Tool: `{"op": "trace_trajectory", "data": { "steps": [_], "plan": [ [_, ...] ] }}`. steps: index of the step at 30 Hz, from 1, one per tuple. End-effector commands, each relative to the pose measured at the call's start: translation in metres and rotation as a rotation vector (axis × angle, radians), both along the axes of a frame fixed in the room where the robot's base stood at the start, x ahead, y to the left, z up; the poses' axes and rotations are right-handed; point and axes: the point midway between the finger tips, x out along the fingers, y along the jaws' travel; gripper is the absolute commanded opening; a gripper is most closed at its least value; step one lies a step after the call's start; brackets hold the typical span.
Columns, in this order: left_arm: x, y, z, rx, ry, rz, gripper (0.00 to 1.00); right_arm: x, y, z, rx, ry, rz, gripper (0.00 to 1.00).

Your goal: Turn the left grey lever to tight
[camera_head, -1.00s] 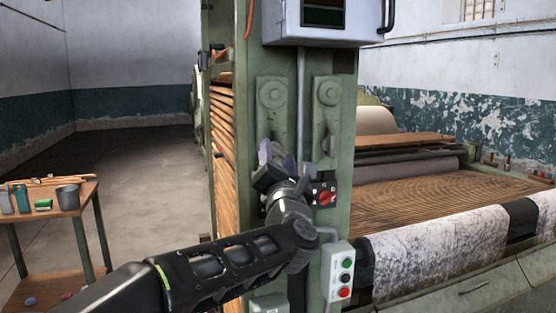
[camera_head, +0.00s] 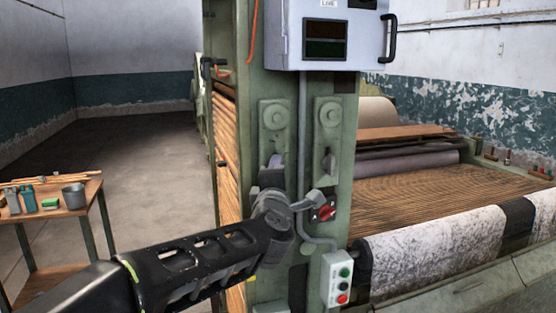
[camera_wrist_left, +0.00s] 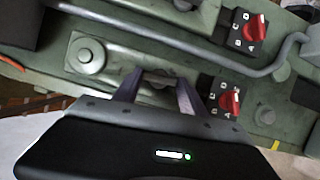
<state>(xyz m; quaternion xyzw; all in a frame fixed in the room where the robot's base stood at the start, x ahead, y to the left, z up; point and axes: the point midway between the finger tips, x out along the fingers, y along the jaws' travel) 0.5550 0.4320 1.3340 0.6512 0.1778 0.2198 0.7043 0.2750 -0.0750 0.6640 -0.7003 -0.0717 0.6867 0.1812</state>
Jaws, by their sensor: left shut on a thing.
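The left grey lever sits on a green plate with a round boss (camera_head: 275,115) on the green column. In the head view my left gripper (camera_head: 274,163) covers most of the lever. In the left wrist view its two fingers (camera_wrist_left: 160,92) are closed around the lever's grey handle (camera_wrist_left: 158,79), beside the round boss (camera_wrist_left: 90,55). How far the lever is turned, and any marks for it, cannot be made out. The right grey lever (camera_head: 328,160) hangs down on its own plate. My right gripper is not in view.
A red rotary switch (camera_head: 326,211) is close to the right of my left wrist, beside a conduit (camera_head: 303,130). Below is a push-button box (camera_head: 341,277). A cabinet (camera_head: 325,35) overhangs the levers. A wooden side table (camera_head: 75,206) stands at the left.

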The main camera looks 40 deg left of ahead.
Motion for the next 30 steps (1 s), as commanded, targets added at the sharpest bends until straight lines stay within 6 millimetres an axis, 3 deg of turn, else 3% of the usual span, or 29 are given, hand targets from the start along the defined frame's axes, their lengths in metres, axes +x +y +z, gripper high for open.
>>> {"op": "trace_trajectory", "data": {
  "steps": [1,6,21,22,30],
  "plan": [
    [0.0001,-0.0002,0.0053,0.013,0.022,-0.001,0.09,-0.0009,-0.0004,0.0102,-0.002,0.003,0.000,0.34],
    [0.0002,-0.0001,0.0030,0.049,0.072,0.000,0.09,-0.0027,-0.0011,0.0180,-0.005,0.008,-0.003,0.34],
    [0.0003,-0.0001,-0.0002,0.066,0.093,0.000,0.09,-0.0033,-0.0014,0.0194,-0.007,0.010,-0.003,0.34],
    [0.0003,-0.0001,-0.0002,0.066,0.093,0.000,0.51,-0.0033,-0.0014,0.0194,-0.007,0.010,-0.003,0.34],
    [0.0001,0.0001,0.0003,0.065,0.092,0.000,0.71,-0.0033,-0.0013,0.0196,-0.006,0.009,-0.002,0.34]
  ]
}}
